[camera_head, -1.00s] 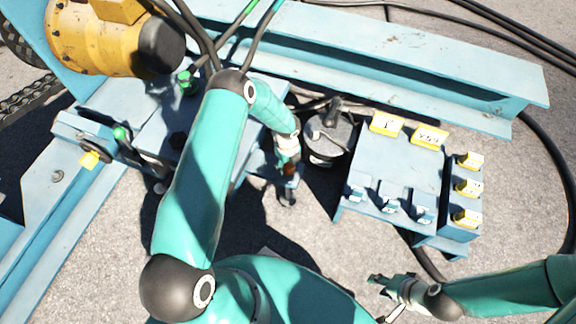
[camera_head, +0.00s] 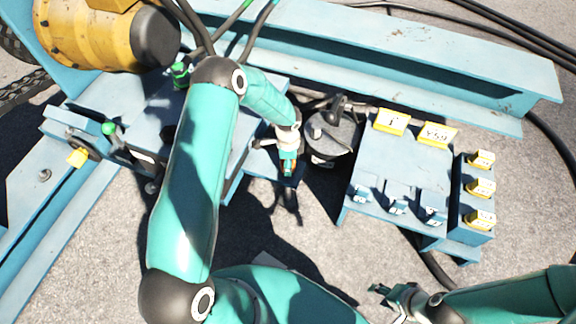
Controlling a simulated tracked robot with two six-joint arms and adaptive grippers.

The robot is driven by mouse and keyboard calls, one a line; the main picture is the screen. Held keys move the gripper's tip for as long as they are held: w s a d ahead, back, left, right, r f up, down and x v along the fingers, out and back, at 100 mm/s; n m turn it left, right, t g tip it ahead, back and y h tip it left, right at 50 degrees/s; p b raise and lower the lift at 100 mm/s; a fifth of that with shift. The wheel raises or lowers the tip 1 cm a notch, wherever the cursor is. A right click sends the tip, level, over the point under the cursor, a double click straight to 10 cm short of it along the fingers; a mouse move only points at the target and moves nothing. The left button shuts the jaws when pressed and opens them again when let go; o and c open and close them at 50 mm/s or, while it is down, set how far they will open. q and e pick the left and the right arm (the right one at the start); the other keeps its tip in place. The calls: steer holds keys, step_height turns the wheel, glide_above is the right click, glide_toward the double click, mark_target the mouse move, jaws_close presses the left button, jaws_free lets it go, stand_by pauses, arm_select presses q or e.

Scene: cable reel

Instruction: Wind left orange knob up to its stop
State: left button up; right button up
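My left arm comes down the middle of the head view and ends at my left gripper (camera_head: 288,165), low over a small blue bracket. A small orange-brown patch (camera_head: 287,170) shows at its fingers, probably the left orange knob. It is mostly covered, and I cannot tell whether the fingers are closed on it. My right gripper (camera_head: 386,296) is at the lower right, well away from the bracket. Its fingers look apart and empty.
A blue panel (camera_head: 395,165) with yellow labels and several small levers stands right of my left gripper. A dark round canister (camera_head: 332,135) sits between them. A long blue beam (camera_head: 400,65) runs behind. A yellow motor (camera_head: 90,38) is at the upper left.

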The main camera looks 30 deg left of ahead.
arm_select(q)
steer(key=n+b, duration=0.4)
steer(key=n, duration=0.3)
steer(key=shift+f+b, duration=0.15)
steer(key=shift+b, duration=0.25)
steer(key=n+b, duration=0.2)
steer(key=n, duration=0.2)
steer(key=shift+n+b, duration=0.3)
steer(key=shift+n, duration=0.1)
steer(key=shift+n+b, duration=0.6)
steer(key=shift+n, duration=0.5)
steer(key=shift+r, duration=0.2)
steer(key=o, duration=1.1)
step_height(320, 180, up, 12)
